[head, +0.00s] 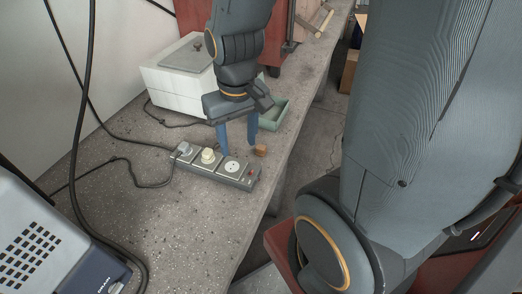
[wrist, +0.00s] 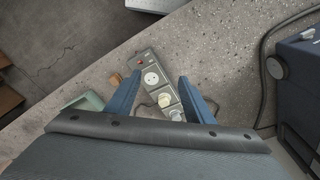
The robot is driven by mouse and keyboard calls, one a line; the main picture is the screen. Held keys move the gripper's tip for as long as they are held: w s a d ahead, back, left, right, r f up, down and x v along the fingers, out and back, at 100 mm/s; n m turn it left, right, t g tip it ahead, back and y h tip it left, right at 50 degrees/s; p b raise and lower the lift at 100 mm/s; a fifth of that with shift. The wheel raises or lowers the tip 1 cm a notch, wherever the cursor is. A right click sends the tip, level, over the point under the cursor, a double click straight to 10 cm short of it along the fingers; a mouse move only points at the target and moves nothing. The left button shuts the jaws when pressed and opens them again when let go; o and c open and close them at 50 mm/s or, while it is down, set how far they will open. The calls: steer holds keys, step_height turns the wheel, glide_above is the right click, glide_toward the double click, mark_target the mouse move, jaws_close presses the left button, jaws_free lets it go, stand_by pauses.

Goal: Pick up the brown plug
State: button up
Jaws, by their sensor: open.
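The brown plug (head: 261,150) is a small brown block on the bench, beside the far edge of the power strip (head: 213,167) near its red-switch end. In the wrist view the brown plug (wrist: 116,79) is small and partly hidden, just left of the left finger, outside the jaws. My gripper (head: 238,142) points down, open and empty, above the bench just behind the strip, with the plug close to its right finger. In the wrist view my gripper (wrist: 160,76) has the strip (wrist: 149,58) showing between its fingers.
A cream plug (head: 208,155) and a grey plug (head: 184,149) with a cable sit in the strip. A green tray (head: 274,115) and a white box (head: 172,90) stand behind. A grey device (head: 42,240) is front left. The bench edge lies close on the right.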

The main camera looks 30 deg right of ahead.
steer(key=shift+o, duration=0.4)
steer(key=m+g+p, duration=0.1)
steer(key=m+p, duration=0.1)
steer(key=m, duration=0.8)
glide_above(261, 147)
steer(key=f, duration=1.4)
steer(key=shift+w+f, duration=0.3)
steer(key=shift+f, duration=0.05)
steer(key=shift+w+d+f, duration=0.1)
steer(key=shift+f, duration=0.4)
steer(key=shift+s+f+p, duration=0.15)
steer(key=shift+f+p, duration=0.65)
steer(key=shift+f, duration=1)
steer(key=shift+s+f+p, duration=0.15)
steer(key=shift+f+p, duration=0.6)
steer(key=shift+f, duration=1)
steer(key=c, duration=1.2)
steer(key=shift+r, duration=0.15)
